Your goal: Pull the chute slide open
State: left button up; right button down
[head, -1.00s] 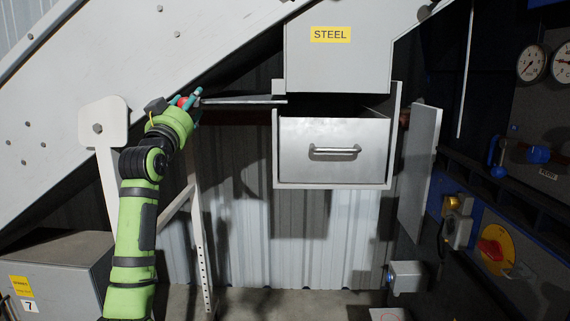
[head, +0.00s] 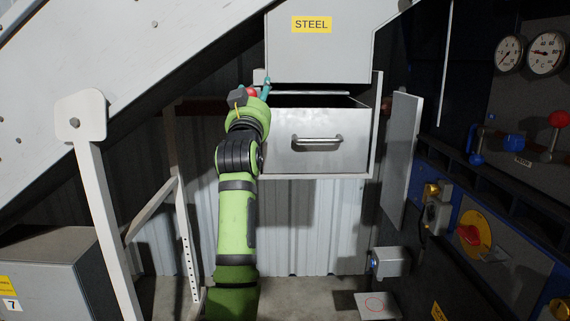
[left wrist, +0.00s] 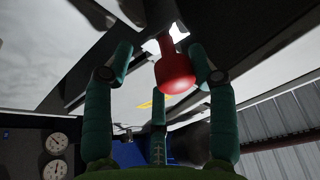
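The chute slide is a thin pale plate (head: 315,93) under the chute marked STEEL (head: 311,25), above the open-topped metal drawer box. Its red knob (head: 251,92) shows at the chute's lower left edge. My left gripper (head: 258,88) is at this knob, its teal fingers curled around it. In the left wrist view the knob (left wrist: 175,72) sits between the fingers, close to the right one, with a gap showing at the left one. The slide's far end is hidden. My right gripper is not in view.
The drawer box has a bar handle (head: 318,139). A grey side panel (head: 399,160) stands right of it. A control panel with a yellow and red switch (head: 473,235) and gauges is farther right. A white strut (head: 105,210) stands left of my arm.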

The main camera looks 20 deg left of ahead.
pick_arm(q)
jog(key=s+d+f+b, duration=0.3)
jog(key=s+d+b, duration=0.1)
jog(key=s+d, duration=0.15)
jog(key=shift+w+d+f+m+g+h+p, duration=0.3)
jog(key=shift+w+f, duration=0.7)
jog(key=shift+f, duration=1.15)
jog(key=shift+w+d+f+m+g+h+p, duration=0.15)
jog(key=shift+w+f+m+g+h+p, duration=0.3)
jog(key=shift+w+f, duration=1.15)
jog(key=shift+w+d+f+m+g+h+p, duration=0.2)
jog(key=shift+w+f+g+h, duration=0.3)
jog(key=shift+f, duration=2.2)
jog(key=shift+s, duration=0.1)
